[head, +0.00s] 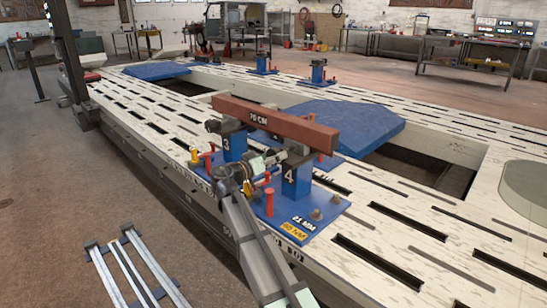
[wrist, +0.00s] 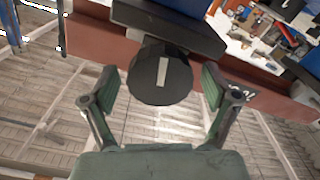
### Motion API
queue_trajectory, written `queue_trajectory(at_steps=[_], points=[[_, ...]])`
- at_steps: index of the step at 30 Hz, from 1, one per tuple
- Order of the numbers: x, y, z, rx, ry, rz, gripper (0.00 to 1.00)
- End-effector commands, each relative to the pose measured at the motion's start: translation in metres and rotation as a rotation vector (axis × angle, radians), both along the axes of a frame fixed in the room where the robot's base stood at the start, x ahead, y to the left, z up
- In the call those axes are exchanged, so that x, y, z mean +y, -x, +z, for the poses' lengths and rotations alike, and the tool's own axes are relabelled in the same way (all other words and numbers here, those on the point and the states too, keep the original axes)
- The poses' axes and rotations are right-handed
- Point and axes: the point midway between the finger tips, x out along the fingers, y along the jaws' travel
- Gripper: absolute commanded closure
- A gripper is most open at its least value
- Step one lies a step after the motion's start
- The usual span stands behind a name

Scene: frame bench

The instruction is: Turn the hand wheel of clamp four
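Clamp four is a blue post marked "4" (head: 296,180) on a blue base plate in the head view. My gripper (head: 270,160) is at the left side of this post. The wrist view shows a round black hand wheel (wrist: 160,88) with a pale stripe across its face. My gripper's two green-padded fingers (wrist: 160,80) are open, one on each side of the wheel, with a visible gap on both sides. In the head view I cannot make out clamp four's wheel behind my gripper.
A rust-red beam (head: 275,122) lies across the posts of clamp three (head: 234,145) and clamp four. Red and yellow pegs (head: 269,201) stand on the base plate close to my arm. Clamp three has a dark knob (head: 213,126). The slotted white bench (head: 420,225) is clear at right.

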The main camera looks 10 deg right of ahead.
Motion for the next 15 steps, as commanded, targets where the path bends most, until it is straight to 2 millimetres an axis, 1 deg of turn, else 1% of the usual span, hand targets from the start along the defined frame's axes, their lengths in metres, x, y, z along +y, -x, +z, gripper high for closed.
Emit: queue_trajectory(at_steps=[5, 8, 11, 15], points=[[0.002, 0.001, -0.001, 0.001, -0.001, 0.0, 0.13], [0.007, 0.005, -0.001, 0.0, 0.0, 0.001, 0.13], [0.017, 0.012, -0.001, 0.0, -0.001, 0.002, 0.13], [0.038, 0.027, -0.001, 0.0, 0.0, 0.003, 0.13]])
